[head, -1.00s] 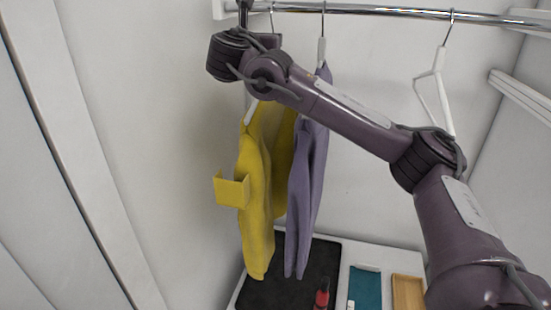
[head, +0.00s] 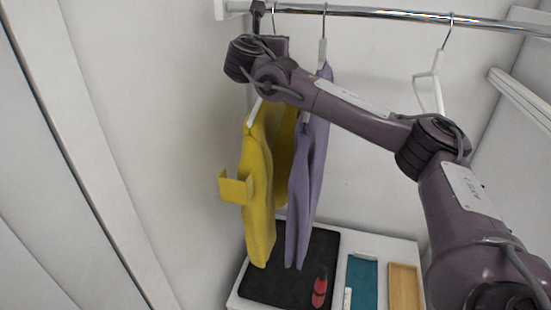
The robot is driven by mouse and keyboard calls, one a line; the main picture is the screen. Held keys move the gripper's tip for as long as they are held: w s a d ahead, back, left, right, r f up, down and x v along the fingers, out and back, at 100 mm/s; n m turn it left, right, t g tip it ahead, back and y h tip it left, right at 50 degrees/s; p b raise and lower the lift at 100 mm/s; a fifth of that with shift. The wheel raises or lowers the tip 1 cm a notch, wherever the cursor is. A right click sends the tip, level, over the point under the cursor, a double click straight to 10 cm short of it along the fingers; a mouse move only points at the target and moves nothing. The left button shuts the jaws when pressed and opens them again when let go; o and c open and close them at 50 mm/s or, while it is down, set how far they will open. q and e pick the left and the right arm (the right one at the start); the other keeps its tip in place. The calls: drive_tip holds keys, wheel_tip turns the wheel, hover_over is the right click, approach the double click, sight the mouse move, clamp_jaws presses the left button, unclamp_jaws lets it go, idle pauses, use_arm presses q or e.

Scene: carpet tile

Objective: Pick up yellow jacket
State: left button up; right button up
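The yellow jacket (head: 257,205) hangs on a white hanger (head: 254,113) from the chrome rail, at the left end of the row. My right arm comes in from the right and crosses in front of the upper part of the jackets. My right gripper (head: 258,17) is at the top left, close to the rail and the yellow jacket's hanger hook. Its fingertips are small and dark, and I cannot tell whether they hold the hanger. The wrist hides part of the hanger. My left gripper is not in view.
A purple jacket (head: 306,190) hangs just right of the yellow one. An empty white hanger (head: 430,92) hangs farther right on the rail (head: 380,12). Below are a black mat (head: 275,275), a red object (head: 320,288), a teal item (head: 363,283) and a wooden tray (head: 404,287). A wall stands left.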

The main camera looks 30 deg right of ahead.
clamp_jaws()
idle(0.7)
drive_tip(key=shift+r, duration=0.2)
idle(0.4)
